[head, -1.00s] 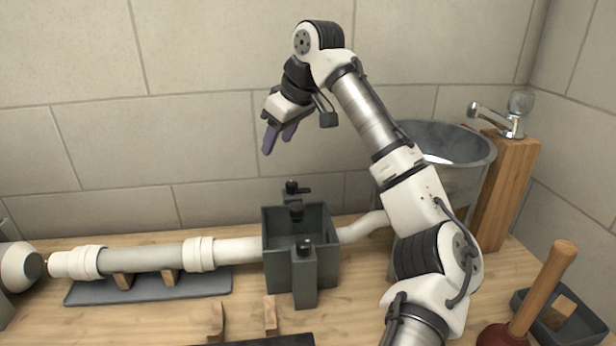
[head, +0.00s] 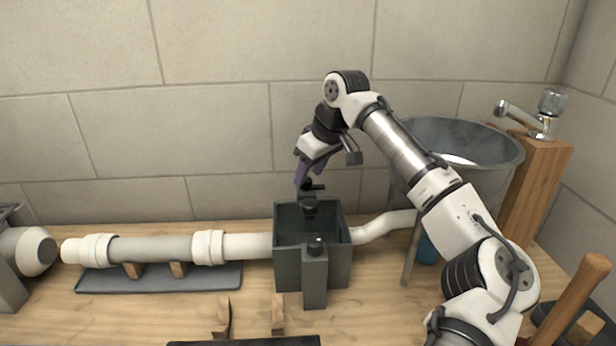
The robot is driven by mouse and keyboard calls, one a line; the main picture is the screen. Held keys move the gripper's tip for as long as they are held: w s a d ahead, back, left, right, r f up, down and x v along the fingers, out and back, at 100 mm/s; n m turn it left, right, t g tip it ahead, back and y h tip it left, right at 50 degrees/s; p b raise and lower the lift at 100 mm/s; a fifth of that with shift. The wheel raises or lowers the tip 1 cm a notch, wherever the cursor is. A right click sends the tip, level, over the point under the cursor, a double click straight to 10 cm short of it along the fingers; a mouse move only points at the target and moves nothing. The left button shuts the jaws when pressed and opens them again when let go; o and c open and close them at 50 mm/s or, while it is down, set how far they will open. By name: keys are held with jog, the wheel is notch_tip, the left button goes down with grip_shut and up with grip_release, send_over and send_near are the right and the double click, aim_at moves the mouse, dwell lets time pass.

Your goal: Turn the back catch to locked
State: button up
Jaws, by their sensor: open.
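The back catch (head: 315,187) is a small black knob with a short lever, on a post at the rear of the dark grey open box (head: 283,258). Its lever points to the right. My gripper (head: 299,183) is open, with purple fingers pointing down, just at the left and above the back catch. The fingers partly overlap the knob in the picture, and I cannot tell whether they touch it. A front catch (head: 316,242) is a dark knob on the front post of the box.
A grey and white pipe (head: 150,249) enters the box from the left on wooden supports. A white bent pipe (head: 385,225) leads right to a metal basin (head: 470,140). A tap (head: 535,115) stands on a wooden post. A plunger handle (head: 575,295) rises at the lower right.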

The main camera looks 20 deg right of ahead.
jog(key=shift+x, duration=1.1)
